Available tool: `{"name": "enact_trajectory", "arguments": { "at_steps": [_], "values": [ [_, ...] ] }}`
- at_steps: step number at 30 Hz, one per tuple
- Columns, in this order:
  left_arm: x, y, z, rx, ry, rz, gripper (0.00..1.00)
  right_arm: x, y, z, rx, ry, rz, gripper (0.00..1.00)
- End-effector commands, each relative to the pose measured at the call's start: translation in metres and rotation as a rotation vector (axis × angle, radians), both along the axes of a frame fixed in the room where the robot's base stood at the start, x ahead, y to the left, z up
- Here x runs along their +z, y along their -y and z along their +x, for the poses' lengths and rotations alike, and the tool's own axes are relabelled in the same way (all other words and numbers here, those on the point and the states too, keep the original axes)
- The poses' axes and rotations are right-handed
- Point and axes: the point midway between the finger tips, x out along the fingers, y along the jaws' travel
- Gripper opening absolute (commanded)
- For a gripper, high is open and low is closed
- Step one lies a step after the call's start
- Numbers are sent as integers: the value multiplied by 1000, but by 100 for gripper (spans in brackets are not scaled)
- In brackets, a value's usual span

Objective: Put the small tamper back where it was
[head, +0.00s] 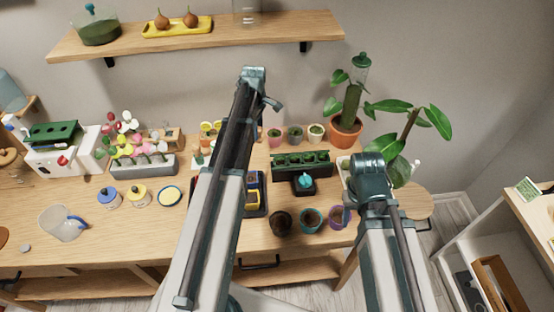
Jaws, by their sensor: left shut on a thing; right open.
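I cannot pick out the small tamper in the head view. My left arm rises across the middle of the picture, and my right arm stands to its right. The fingers of both grippers are hidden or cannot be made out, so what they hold does not show. A dark tray (262,209) with yellow and blue items lies partly hidden behind my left arm. To its right, a small black holder (293,191) carries a blue-teal item (305,180). I cannot tell where the tamper's place is.
A dark green seedling tray (287,169) stands behind the black holder. Several small pots, including a purple one (338,219), stand near the front edge. A leafy plant in a terracotta pot (344,139) is at the right. The left front of the wooden table (130,240) is mostly clear.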

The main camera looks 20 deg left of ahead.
Motion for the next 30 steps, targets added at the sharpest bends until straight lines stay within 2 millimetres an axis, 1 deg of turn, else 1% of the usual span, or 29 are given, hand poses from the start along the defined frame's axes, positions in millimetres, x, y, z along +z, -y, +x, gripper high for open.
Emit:
{"name": "enact_trajectory", "arguments": {
  "at_steps": [5, 8, 11, 15, 18, 21, 26, 30],
  "values": [
    [-3, -1, 0, -1, 0, 0, 0, -3, 0, 0, 0, 0, 0, 50],
    [-12, -1, 0, -1, 0, 0, 0, -12, 0, 0, 0, 0, 0, 50],
    [-26, -1, 0, -1, 0, 0, 0, -26, 0, 0, 0, 0, 0, 50],
    [-49, -1, 0, -1, 0, 0, 0, -49, 0, 0, -1, 0, 0, 50],
    [-61, -1, 0, -1, 0, 0, 0, -61, 0, 0, -2, 0, 0, 50],
    [-65, -1, 0, 0, 0, 0, 0, -65, 0, 0, -2, 0, 0, 50],
    [-64, -1, 0, 0, 0, 0, 0, -64, 0, 0, -1, 0, 0, 50],
    [-76, -1, 0, 0, 0, 0, 0, -76, 0, 0, -1, 0, 0, 50]
  ]
}}
